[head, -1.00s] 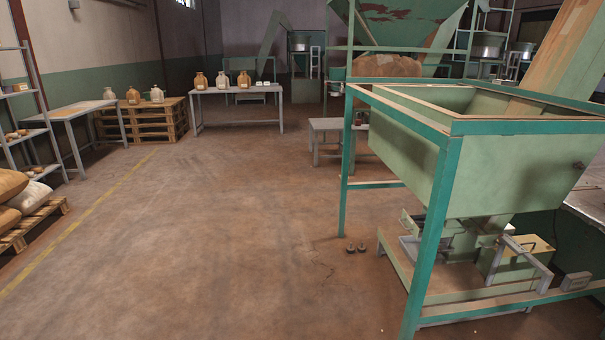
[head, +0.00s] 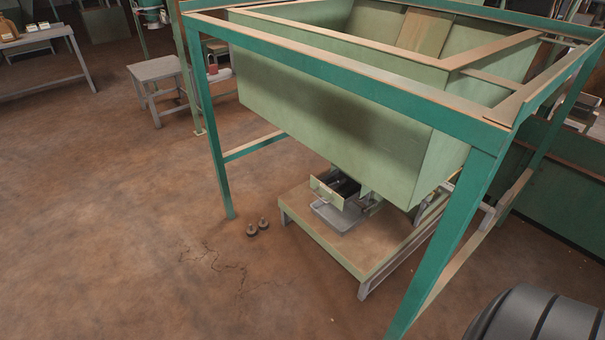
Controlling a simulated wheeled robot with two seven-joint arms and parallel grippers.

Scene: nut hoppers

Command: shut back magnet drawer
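In the head view a small green drawer (head: 328,194) sticks out, open, under the big green hopper (head: 350,135). Its inside looks dark. It sits above a low platform (head: 330,240), over a grey metal tray (head: 338,216). Whether this is the back magnet drawer I cannot tell. The hopper hides whatever lies behind the drawer. Neither of my grippers shows. A dark ribbed rounded part at the lower right corner may be mine.
The hopper stands in a teal frame (head: 222,150) with a leg close in front. A grey stool (head: 155,70) stands behind, left. The floor at left is open.

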